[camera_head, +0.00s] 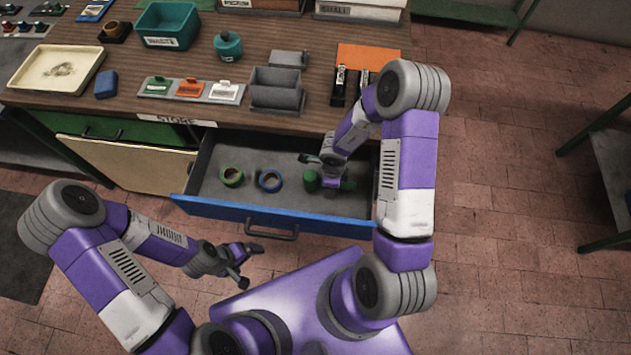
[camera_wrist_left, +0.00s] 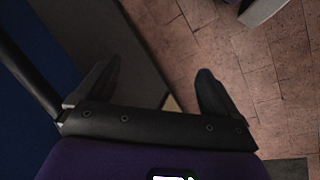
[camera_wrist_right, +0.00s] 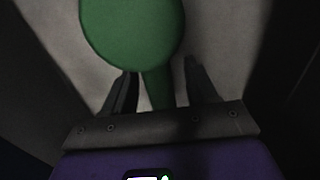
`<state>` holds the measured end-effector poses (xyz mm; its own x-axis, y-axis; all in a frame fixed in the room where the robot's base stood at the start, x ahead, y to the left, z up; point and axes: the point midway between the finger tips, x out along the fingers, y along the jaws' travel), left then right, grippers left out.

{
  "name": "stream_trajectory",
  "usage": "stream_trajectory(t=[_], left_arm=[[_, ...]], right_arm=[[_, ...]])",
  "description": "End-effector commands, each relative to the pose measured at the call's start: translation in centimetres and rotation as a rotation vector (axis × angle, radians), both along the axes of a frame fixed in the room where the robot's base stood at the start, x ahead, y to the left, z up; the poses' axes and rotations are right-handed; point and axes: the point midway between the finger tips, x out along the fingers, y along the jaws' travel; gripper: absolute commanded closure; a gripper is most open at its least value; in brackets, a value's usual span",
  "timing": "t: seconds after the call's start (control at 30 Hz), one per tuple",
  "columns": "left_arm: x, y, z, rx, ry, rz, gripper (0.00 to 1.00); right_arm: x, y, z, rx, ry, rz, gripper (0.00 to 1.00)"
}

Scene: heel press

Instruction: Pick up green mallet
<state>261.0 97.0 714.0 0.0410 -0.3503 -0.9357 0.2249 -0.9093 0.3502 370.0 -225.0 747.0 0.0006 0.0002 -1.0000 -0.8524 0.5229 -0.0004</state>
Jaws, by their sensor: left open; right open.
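The green mallet (camera_head: 311,180) lies in the open drawer, at the drawer's right part. My right gripper (camera_head: 331,181) is open over it, and my right arm hides some of it in the head view. In the right wrist view the mallet's round head (camera_wrist_right: 135,30) lies beyond the fingertips, and its handle (camera_wrist_right: 155,88) runs between the two open fingers (camera_wrist_right: 162,75). I cannot tell whether the fingers touch the handle. My left gripper (camera_head: 250,263) is open and empty, in front of the drawer. In the left wrist view its fingers (camera_wrist_left: 158,80) are apart with floor beyond.
The blue-fronted drawer (camera_head: 222,210) also holds a green tape roll (camera_head: 231,176) and a blue tape roll (camera_head: 270,180). The workbench (camera_head: 275,30) above carries a teal bin (camera_head: 167,22), a cream tray (camera_head: 57,69) and grey bins (camera_head: 277,90). Brick floor (camera_head: 510,260) is clear at right.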

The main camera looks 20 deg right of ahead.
Motion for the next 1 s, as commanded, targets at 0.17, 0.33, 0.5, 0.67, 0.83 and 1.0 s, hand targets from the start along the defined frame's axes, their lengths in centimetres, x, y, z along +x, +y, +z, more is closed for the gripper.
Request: stream_trajectory(t=[0.17,0.33,0.5,0.67,0.83,1.0], left_arm=[[0.0,0.0,0.1,0.0,0.0,0.0,0.05],[0.0,0.0,0.1,0.0,0.0,0.0,0.05],[0.0,0.0,0.1,0.0,0.0,0.0,0.05],[0.0,0.0,0.2,0.0,0.0,0.0,0.05],[0.0,0.0,1.5,0.0,0.0,0.0,0.05],[0.0,0.0,3.4,0.0,0.0,0.0,0.05]], right_arm=[[0.0,0.0,0.1,0.0,0.0,0.0,0.64],[0.0,0.0,0.1,0.0,0.0,0.0,0.9],[0.1,0.0,0.1,0.0,-0.001,0.001,1.0],[0.0,0.0,0.3,0.0,-0.001,0.0,1.0],[0.1,0.0,2.4,0.0,-0.002,0.0,1.0],[0.1,-0.1,5.9,0.0,-0.004,-0.002,1.0]])
